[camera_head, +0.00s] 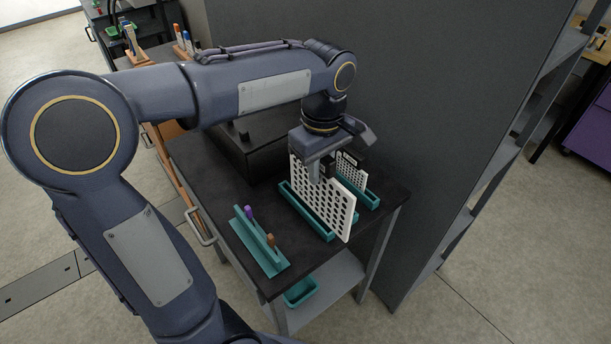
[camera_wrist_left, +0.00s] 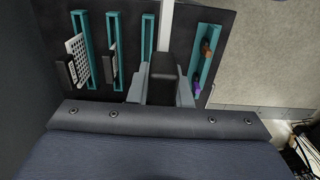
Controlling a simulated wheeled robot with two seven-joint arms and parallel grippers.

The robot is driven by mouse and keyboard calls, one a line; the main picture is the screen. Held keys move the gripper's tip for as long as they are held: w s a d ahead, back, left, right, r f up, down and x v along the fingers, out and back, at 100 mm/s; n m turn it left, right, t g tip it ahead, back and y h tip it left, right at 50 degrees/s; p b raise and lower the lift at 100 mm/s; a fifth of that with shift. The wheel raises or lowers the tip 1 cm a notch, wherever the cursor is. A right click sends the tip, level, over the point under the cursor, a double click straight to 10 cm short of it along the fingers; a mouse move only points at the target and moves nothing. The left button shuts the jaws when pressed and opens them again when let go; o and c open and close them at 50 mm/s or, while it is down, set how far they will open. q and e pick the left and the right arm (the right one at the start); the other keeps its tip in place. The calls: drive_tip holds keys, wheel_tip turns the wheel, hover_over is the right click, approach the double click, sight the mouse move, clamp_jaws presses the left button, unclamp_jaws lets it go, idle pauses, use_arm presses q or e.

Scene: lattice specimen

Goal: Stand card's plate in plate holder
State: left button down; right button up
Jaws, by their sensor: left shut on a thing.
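My left gripper (camera_head: 322,168) is shut on a white perforated plate (camera_head: 338,205), upright and hanging below the fingers. In the left wrist view the plate (camera_wrist_left: 167,16) shows edge-on, with the left gripper (camera_wrist_left: 163,80) in front of it. A teal slotted plate holder (camera_head: 303,211) lies below and beside the plate on the dark table. In the left wrist view this holder (camera_wrist_left: 148,35) appears just left of the plate's edge. I cannot tell whether the plate touches it. No card is legible. My right gripper is out of view.
Other teal holders (camera_head: 372,200) stand behind, with smaller perforated plates (camera_head: 352,172) with black blocks. A teal rack (camera_head: 262,243) with purple and brown handles stands at the front. A dark box (camera_head: 255,145) is behind; a tall grey panel (camera_head: 440,120) bounds the right.

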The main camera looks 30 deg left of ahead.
use_arm(q)
drive_tip(key=w+a+f, duration=0.2)
drive_tip(key=f, duration=0.1)
drive_tip(key=w+a+f+p, duration=0.1)
drive_tip(key=w+a+f, duration=0.1)
drive_tip(key=f, duration=0.2)
drive_tip(key=w+a+f, duration=0.1)
drive_tip(key=a+f, duration=0.1)
drive_tip(key=f, duration=0.1)
drive_tip(key=shift+w+a+f+p, duration=0.3)
drive_tip(key=shift+w+f+p, duration=0.05)
drive_tip(key=shift+w+p, duration=0.05)
drive_tip(key=shift+f, duration=0.15)
drive_tip(key=c, duration=1.3)
unclamp_jaws()
